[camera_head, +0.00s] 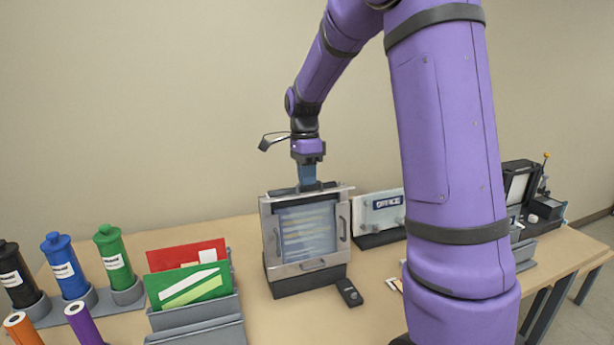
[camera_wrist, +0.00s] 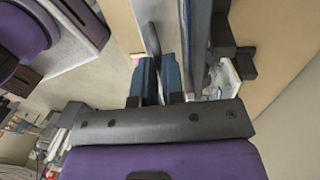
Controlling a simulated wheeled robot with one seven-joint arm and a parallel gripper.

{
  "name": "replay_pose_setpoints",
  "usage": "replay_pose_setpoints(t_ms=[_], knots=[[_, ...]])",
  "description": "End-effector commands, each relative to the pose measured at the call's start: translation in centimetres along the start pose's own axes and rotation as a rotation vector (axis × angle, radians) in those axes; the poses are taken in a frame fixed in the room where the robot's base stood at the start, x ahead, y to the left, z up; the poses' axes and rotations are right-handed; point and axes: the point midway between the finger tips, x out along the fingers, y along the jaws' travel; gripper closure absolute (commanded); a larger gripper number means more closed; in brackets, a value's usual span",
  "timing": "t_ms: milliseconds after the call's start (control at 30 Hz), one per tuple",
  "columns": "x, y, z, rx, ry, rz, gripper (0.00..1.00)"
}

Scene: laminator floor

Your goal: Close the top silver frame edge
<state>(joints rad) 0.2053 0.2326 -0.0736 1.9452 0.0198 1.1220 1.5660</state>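The poster frame (camera_head: 306,232) stands upright on a dark base on the table, with silver edges around a clear panel. Its top silver edge (camera_head: 337,191) carries a dark handle. My gripper (camera_head: 307,183) points straight down at the middle of that top edge. In the wrist view my gripper's two blue fingers (camera_wrist: 161,80) are close together around the thin dark handle (camera_wrist: 152,36). The silver edge (camera_wrist: 185,35) runs just right of the fingers. How far the top edge stands open is hard to tell. The handle is partly hidden by the fingers.
A small dark remote-like object (camera_head: 349,293) lies in front of the frame. Red and green folders stand in a grey holder (camera_head: 197,319) at left, near several capped bottles (camera_head: 65,264). An OFFICE sign (camera_head: 383,209) stands close on the right.

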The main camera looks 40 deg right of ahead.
Motion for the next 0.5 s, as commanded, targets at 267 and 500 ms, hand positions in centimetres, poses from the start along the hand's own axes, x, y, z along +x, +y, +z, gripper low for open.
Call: replay_pose_setpoints(t_ms=[267, 500], knots=[[0.01, 0.08, -0.01, 0.0, 0.0, -0.011, 1.0], [0.27, 0.66, -0.01, 0.0, 0.0, -0.1, 1.0]])
